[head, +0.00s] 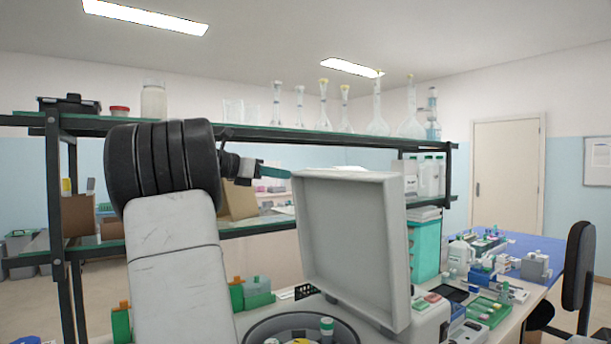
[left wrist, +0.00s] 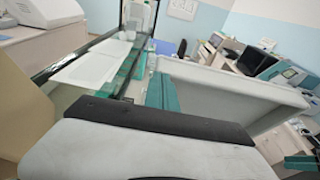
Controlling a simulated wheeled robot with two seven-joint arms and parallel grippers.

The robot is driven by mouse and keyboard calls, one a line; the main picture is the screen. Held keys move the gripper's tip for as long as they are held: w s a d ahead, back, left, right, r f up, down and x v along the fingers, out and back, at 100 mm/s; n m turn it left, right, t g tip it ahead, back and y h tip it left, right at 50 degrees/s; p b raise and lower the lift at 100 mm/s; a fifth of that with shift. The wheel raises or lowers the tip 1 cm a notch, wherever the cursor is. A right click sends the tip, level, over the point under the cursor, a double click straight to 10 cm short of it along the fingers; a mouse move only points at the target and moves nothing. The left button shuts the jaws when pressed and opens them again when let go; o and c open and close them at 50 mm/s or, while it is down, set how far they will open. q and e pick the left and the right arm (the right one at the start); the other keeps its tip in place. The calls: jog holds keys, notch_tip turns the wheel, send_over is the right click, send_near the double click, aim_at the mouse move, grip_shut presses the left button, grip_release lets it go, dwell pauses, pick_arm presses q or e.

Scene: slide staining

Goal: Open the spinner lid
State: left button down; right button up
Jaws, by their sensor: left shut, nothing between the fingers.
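The spinner lid (head: 345,245) is a grey square panel standing raised, nearly upright, in the head view. Below it the spinner's round bowl (head: 257,330) is uncovered, with a few small capped items inside. My left gripper (head: 284,173), with teal fingers, is shut and empty beside the lid's upper left corner; I cannot tell whether it touches. In the left wrist view the shut fingers (left wrist: 160,93) are close to the lid's pale edge (left wrist: 235,88).
A dark-framed shelf (head: 300,136) with glassware stands behind the spinner. A black chair (head: 578,265) is at far right.

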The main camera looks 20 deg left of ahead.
aim_at(301, 170)
pick_arm(q)
jog(key=shift+g+y, duration=0.3)
jog(key=shift+g, duration=0.2)
jog(key=w+d, duration=0.1)
jog(key=w, duration=0.1)
jog(key=w+d+r, duration=0.1)
jog(key=w, duration=0.1)
jog(key=w+d+r, duration=0.1)
jog(key=w, duration=0.1)
jog(key=shift+d, duration=0.25)
